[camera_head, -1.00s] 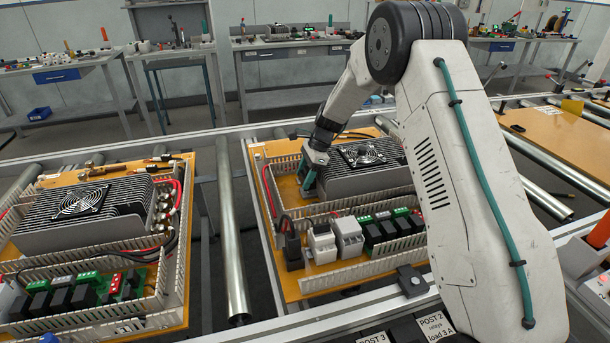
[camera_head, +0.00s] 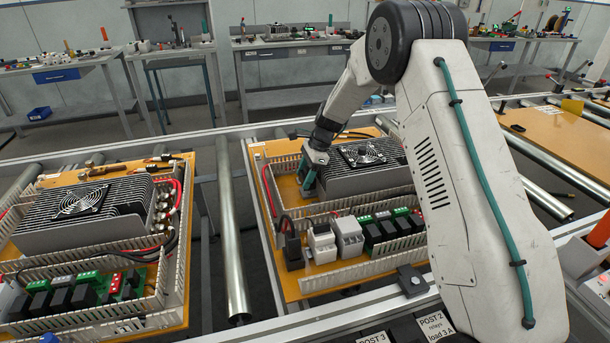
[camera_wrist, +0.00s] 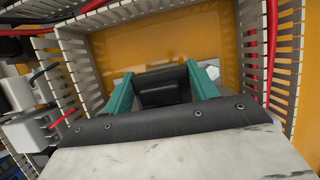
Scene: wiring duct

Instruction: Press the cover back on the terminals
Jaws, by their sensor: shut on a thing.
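My gripper (camera_head: 306,183) reaches down at the left end of the grey finned heat sink (camera_head: 365,175) on the middle panel. In the wrist view its two teal fingers (camera_wrist: 161,92) are closed on the sides of a black block, which looks like the cover (camera_wrist: 162,88). The orange board shows just beyond it, with small light metal pieces beside the fingers. The terminals cannot be made out in either view, and I cannot tell whether the cover touches anything below.
Slotted duct walls (camera_wrist: 257,50) with red wires enclose the space around my gripper. White modules (camera_head: 348,237) and dark relays stand in front. A similar panel (camera_head: 178,318) lies to the left, beyond a metal roller (camera_head: 232,240).

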